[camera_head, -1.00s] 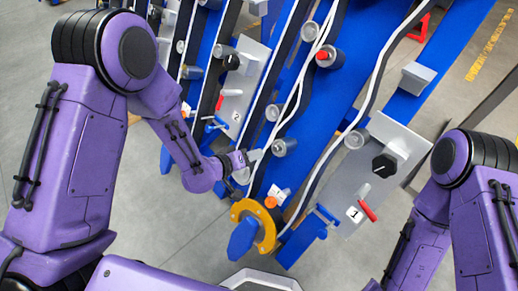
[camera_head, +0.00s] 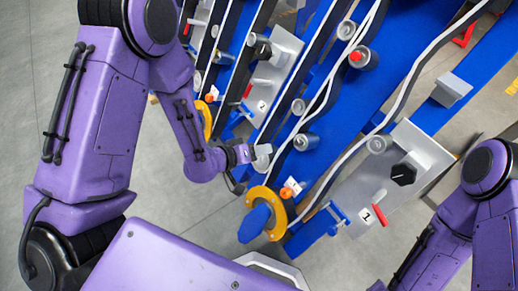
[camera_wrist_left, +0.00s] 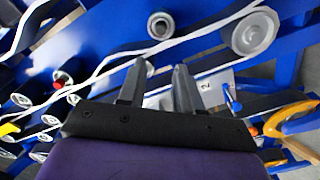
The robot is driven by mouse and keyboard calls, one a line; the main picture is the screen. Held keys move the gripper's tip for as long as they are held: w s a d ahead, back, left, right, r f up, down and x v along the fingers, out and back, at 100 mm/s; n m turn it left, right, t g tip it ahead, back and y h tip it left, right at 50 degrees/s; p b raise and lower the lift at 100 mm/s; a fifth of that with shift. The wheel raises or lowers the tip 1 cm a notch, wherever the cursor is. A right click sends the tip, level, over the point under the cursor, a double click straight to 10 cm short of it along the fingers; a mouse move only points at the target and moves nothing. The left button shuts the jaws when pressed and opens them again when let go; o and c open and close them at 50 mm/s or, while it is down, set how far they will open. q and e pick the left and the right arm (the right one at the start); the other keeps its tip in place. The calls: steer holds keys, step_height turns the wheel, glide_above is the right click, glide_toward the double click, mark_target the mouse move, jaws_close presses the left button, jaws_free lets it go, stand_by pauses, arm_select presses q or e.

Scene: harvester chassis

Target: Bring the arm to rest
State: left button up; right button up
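My left arm comes in from the left in the head view. Its gripper (camera_head: 260,156) is over the blue chassis, close to a grey roller and above the yellow ring with a blue handle (camera_head: 267,213). In the left wrist view the two dark fingers of the left gripper (camera_wrist_left: 158,78) stand apart with nothing between them. Whether the fingers touch the chassis is not clear. My right arm shows at the lower right of the head view, bent down; its gripper is out of view.
The blue chassis (camera_head: 335,95) has several grey rollers, white cables and grey panels. One panel (camera_head: 405,160) at right carries a black knob (camera_head: 403,174) and a red lever (camera_head: 379,214). The yellow ring also shows in the left wrist view (camera_wrist_left: 290,118). Bare floor (camera_head: 180,235) lies at left.

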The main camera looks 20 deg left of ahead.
arm_select(q)
steer(key=s+a+f+n+g+y+p, duration=0.2)
steer(key=s+a+f+y, duration=0.45)
steer(key=a, duration=0.35)
steer(key=s+a+f+g+y+p, duration=0.1)
steer(key=s+a+f+g, duration=0.1)
steer(key=s, duration=0.6)
steer(key=s+a+f+g+y+p, duration=0.2)
steer(key=s, duration=0.6)
steer(key=shift+a+n+g, duration=0.3)
steer(key=shift+g, duration=0.1)
steer(key=shift+y, duration=0.25)
steer(key=shift+r, duration=0.1)
